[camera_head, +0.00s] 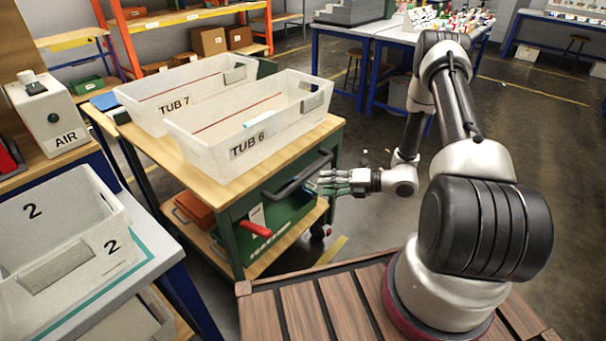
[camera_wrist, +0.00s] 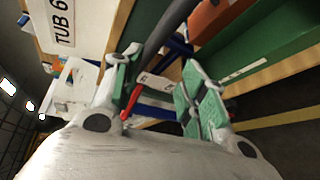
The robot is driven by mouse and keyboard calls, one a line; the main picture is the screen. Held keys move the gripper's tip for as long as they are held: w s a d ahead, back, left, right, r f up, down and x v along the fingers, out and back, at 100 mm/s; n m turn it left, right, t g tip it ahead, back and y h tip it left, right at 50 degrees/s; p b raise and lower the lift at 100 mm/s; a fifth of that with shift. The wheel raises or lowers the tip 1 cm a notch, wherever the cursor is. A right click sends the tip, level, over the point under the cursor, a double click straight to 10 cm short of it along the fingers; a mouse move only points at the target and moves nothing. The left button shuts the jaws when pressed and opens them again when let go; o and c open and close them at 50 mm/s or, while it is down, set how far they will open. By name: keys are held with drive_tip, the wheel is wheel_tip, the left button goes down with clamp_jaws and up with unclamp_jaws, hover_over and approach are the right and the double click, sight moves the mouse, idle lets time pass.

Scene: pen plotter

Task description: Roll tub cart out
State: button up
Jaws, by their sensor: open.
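The tub cart has a wooden top (camera_head: 205,178) on a green frame. It carries two translucent white tubs, TUB 7 (camera_head: 183,95) and TUB 6 (camera_head: 250,135). Its black bar handle (camera_head: 296,178) sticks out from the front side; it also shows in the wrist view (camera_wrist: 166,30). A red lever (camera_head: 254,228) sits below the handle. My gripper (camera_head: 322,183) is open at the right part of the handle. In the wrist view the bar runs into the gap between my open fingers (camera_wrist: 158,75). I cannot tell whether either finger touches it.
A bench with a white bin marked 2 (camera_head: 70,235) stands close on the cart's left. A machine marked AIR (camera_head: 50,115) is behind it. Orange shelving (camera_head: 125,45) and blue-legged tables (camera_head: 385,30) stand further back. The floor (camera_head: 540,130) at right is clear.

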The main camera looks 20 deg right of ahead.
sight(309, 177)
drive_tip(key=w+a+m, duration=0.2)
drive_tip(key=a, duration=0.1)
drive_tip(key=w+a+m+t, duration=0.1)
drive_tip(key=w+a, duration=0.2)
drive_tip(key=shift+w+a+f+m, duration=0.2)
drive_tip(key=shift+w+m, duration=0.05)
drive_tip(key=shift+m, duration=0.15)
clamp_jaws()
